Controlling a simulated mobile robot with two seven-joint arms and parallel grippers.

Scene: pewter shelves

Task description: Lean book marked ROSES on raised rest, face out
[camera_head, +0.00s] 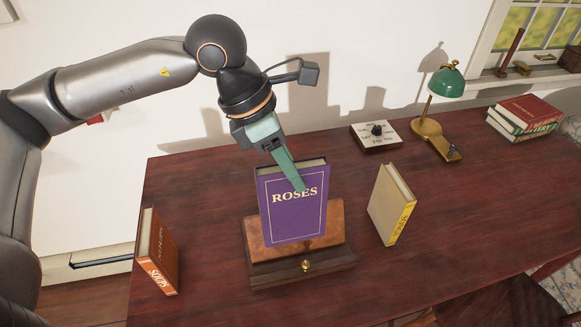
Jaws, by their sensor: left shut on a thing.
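The purple book marked ROSES (285,220) is upright with its title cover toward my head camera. It is in front of the sloped wooden rest (337,230), which has a ledge and a small brass knob at its front. The book's lower edge is close to the ledge; I cannot tell whether it touches. My left gripper (297,178) comes down from above and is shut on the top of the ROSES book, one finger across the cover near the title. The far finger is hidden behind the book. My right gripper is not in view.
A red-brown book marked SOUPS (161,255) stands left of the rest. A tan book with a yellow spine (388,208) stands to the right. A small white box (376,137), a green lamp (446,82) and stacked books (524,118) are farther back on the dark desk (450,220).

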